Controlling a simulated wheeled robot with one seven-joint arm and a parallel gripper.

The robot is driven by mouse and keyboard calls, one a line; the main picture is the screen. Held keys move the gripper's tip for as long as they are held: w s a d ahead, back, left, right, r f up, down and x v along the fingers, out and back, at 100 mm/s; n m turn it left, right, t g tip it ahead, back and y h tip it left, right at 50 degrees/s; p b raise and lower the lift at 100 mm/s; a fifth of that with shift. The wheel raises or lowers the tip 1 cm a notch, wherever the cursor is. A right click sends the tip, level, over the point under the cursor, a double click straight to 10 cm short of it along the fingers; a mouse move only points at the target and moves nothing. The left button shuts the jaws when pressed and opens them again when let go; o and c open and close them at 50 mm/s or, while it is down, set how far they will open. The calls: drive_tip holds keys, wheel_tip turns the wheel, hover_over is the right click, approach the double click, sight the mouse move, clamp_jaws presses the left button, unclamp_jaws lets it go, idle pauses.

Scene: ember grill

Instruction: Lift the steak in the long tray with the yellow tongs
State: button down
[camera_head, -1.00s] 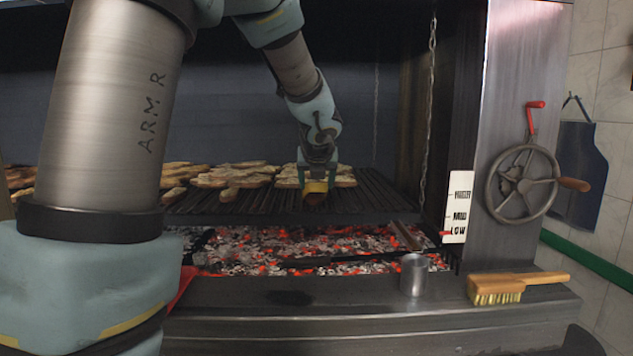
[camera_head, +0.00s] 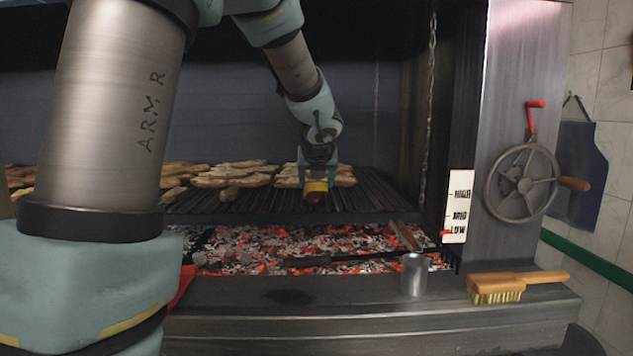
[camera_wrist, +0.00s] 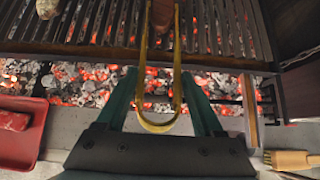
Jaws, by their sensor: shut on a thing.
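My gripper (camera_head: 318,172) is shut on the yellow tongs (camera_wrist: 158,126). The tongs' bent end lies between my green fingers in the wrist view, and their arms reach out over the grate. They also show in the head view (camera_head: 316,186). A brown piece (camera_wrist: 162,12) is between or just below the far ends of the tongs; I cannot tell whether they pinch it. A red piece of meat, seemingly the steak (camera_wrist: 14,120), lies in a red tray (camera_wrist: 30,150) at the left of the wrist view. In the head view, my arm hides most of that tray.
The grate (camera_head: 265,208) carries several pieces of food (camera_head: 235,177) above glowing coals (camera_head: 320,240). A metal cup (camera_head: 413,274) and a wooden brush (camera_head: 510,287) stand on the front ledge. A crank wheel (camera_head: 523,182) is on the right post.

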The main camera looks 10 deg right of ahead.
drive_tip(key=shift+r, duration=0.1)
wheel_tip(320, 180, up, 11)
drive_tip(key=p, duration=1.1)
drive_tip(key=shift+s, duration=0.1)
